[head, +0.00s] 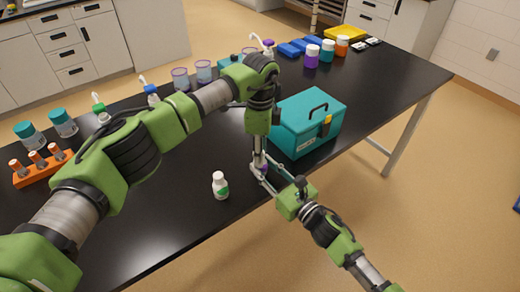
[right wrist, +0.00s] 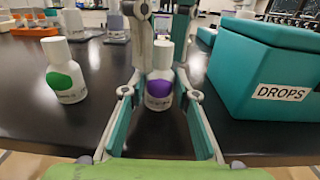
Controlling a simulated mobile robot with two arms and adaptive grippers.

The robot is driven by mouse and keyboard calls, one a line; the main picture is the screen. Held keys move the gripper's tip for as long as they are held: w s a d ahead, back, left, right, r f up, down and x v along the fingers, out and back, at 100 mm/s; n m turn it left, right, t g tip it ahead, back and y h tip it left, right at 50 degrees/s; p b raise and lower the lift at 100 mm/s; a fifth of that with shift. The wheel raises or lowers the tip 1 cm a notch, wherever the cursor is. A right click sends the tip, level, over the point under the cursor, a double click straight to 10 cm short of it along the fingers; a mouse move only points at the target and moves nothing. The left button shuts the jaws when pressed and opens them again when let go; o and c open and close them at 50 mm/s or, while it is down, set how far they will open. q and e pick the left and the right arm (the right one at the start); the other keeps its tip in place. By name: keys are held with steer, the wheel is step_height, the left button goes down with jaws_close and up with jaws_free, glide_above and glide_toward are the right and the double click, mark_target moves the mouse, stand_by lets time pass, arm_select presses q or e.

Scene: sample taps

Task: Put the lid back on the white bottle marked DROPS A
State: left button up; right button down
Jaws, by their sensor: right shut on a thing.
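A white bottle with a purple label (right wrist: 160,88) stands upright on the black table, with a white lid-like top (right wrist: 163,54). Its small print is too blurred to read. My right gripper (head: 262,172) is shut on this bottle, its fingers at either side. My left gripper (head: 259,160) points down from above; in the right wrist view its grey fingers (right wrist: 161,40) are on both sides of the white top. I cannot tell whether they touch it. A second white bottle, with a green label (head: 220,187), stands upright; it also shows in the right wrist view (right wrist: 66,75).
A teal box marked DROPS (head: 308,122) stands close beside the grippers. An orange rack (head: 42,166) and teal-lidded jars (head: 62,123) are at the left. Coloured jars (head: 312,56) and a yellow tray (head: 346,33) stand at the back. The table's front edge is near.

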arm_select(q)
jaws_close()
steer(key=m, duration=0.4)
steer(key=shift+m, duration=0.4)
steer(key=m, duration=3.5)
steer(key=shift+f+m, duration=0.1)
steer(key=shift+m, duration=0.2)
steer(key=shift+o, duration=1)
jaws_free()
